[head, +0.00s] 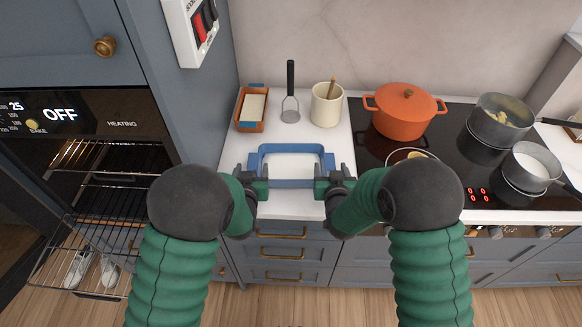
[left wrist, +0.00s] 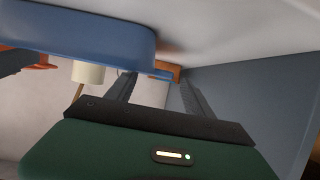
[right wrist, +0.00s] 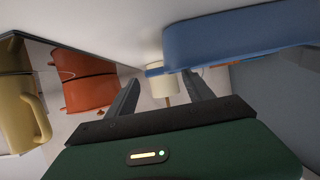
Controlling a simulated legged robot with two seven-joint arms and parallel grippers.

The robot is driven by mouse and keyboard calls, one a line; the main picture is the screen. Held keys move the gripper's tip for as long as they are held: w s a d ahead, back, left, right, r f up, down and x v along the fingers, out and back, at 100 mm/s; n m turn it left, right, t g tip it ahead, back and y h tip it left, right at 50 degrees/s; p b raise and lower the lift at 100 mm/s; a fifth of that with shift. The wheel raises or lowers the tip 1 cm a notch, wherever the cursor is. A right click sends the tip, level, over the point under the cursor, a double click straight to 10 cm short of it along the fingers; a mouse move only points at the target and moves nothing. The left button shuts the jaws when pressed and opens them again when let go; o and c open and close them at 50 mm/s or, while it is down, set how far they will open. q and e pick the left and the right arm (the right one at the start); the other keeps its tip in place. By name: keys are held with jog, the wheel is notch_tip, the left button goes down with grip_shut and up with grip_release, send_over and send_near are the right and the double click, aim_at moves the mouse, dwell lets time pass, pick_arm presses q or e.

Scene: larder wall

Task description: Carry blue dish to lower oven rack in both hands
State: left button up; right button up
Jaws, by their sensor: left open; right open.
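The blue dish (head: 290,183) sits on the white counter, left of the hob, with a pale inside. My left gripper (head: 259,182) is at its left end and my right gripper (head: 324,182) at its right end. Both are open. In the left wrist view the dish (left wrist: 75,35) has a small end handle that shows between the spread fingers. In the right wrist view the dish (right wrist: 235,35) has its handle likewise between the fingers; contact cannot be told. The lower oven rack (head: 75,262) juts out of the open oven at left, partly hidden by my left arm.
An upper rack (head: 85,158) is inside the oven. Behind the dish are a terracotta loaf tin (head: 241,124), a masher (head: 290,105) and a cream crock (head: 326,106). An orange pot (head: 403,112) and several pans stand on the hob at right. Pale shoes (head: 78,268) show beneath the lower rack.

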aim_at(253, 166)
pick_arm(q)
jog(key=x, duration=0.5)
jog(key=shift+w+d, duration=0.1)
jog(key=shift+w, duration=0.1)
pick_arm(e)
jog(key=x, duration=0.5)
jog(key=shift+w, duration=0.2)
pick_arm(q)
jog(key=shift+s, duration=0.1)
pick_arm(e)
jog(key=shift+s, duration=0.1)
pick_arm(q)
grip_shut()
pick_arm(e)
grip_shut()
